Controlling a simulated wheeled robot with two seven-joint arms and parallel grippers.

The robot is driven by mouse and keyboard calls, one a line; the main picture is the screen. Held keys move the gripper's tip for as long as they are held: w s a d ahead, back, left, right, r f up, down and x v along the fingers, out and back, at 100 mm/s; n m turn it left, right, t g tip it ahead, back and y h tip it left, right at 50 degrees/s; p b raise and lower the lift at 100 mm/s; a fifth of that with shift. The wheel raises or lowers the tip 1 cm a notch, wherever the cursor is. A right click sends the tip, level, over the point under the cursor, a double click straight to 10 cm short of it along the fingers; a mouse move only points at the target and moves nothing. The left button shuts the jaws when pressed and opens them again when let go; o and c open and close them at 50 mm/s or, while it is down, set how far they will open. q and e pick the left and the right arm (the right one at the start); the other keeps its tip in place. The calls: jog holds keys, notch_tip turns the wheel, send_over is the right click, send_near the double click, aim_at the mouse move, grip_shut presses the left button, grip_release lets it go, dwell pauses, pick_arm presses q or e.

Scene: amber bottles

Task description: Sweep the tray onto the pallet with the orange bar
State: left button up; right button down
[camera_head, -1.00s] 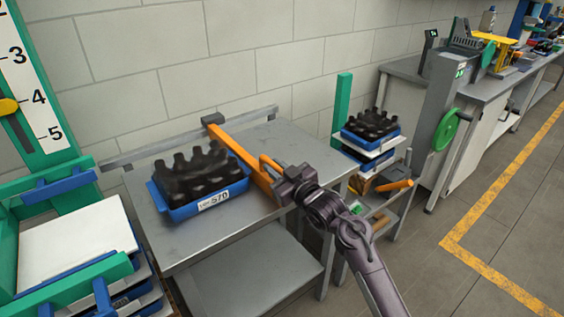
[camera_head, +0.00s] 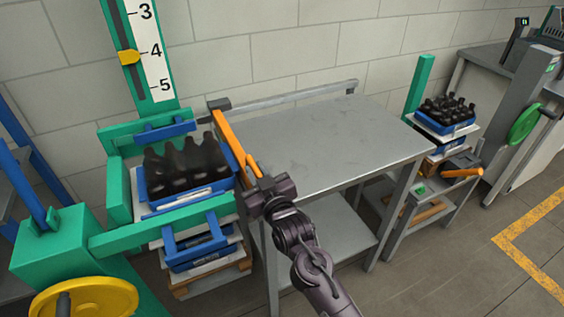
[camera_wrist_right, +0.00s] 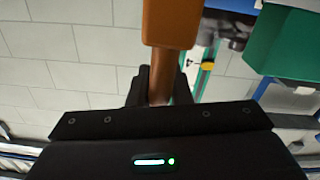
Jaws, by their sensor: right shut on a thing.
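The blue tray (camera_head: 157,197) full of dark bottles (camera_head: 185,165) sits on top of the pallet stack at the left, inside the green frame. The orange bar (camera_head: 234,146) stands along the tray's right side, close to it; I cannot tell if they touch. My right gripper (camera_head: 258,187) is shut on the bar's handle. In the right wrist view the orange bar (camera_wrist_right: 172,22) rises from between the dark fingers (camera_wrist_right: 152,85). The pallet (camera_head: 210,281) shows at the bottom of the stack, under more blue trays and white sheets. My left gripper is not in view.
The grey table (camera_head: 310,140) right of the stack is bare, with a rail along its back. A green post and arm (camera_head: 160,225) frame the stack; a yellow handwheel (camera_head: 85,298) is at lower left. A second bottle stack (camera_head: 447,110) stands at right.

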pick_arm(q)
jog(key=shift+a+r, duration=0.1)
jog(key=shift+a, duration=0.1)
pick_arm(e)
jog(key=a, duration=0.1)
jog(key=s+a, duration=0.1)
jog(key=a, duration=0.1)
jog(key=shift+s+a+r, duration=0.1)
jog(key=shift+a, duration=0.05)
jog(key=c, duration=1.4)
grip_release()
jog(key=shift+a, duration=0.15)
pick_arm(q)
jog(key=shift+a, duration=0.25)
pick_arm(e)
jog(key=shift+o, duration=0.2)
